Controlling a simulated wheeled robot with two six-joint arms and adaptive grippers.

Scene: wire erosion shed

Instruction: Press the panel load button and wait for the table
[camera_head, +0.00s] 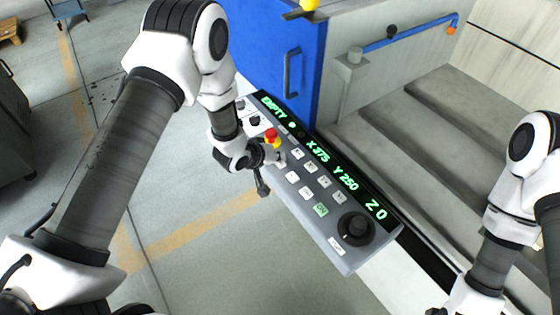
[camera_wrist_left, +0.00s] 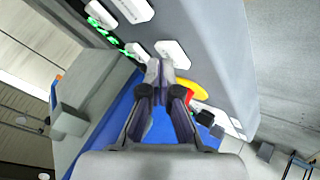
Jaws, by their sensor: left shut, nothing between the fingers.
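The grey control panel (camera_head: 318,228) slants across the middle of the head view, with white buttons, a green ON button (camera_head: 320,209) and a black knob (camera_head: 355,228). Its display (camera_head: 318,152) reads EMPTY, X 375, Y 250, Z 0. My left gripper (camera_head: 279,160) is shut and empty over the upper-left part of the buttons, close to the red and yellow stop button (camera_head: 271,137). In the left wrist view its fingertips (camera_wrist_left: 160,70) are right by a white button (camera_wrist_left: 172,52); contact cannot be told. The button labels are too small to read.
A blue door (camera_head: 262,45) with a handle stands behind the panel. A grey stepped tank (camera_head: 400,120) with a blue pipe (camera_head: 410,35) lies to the right. My right arm is at the lower right, its gripper out of frame. Open floor (camera_head: 210,265) lies left of the panel.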

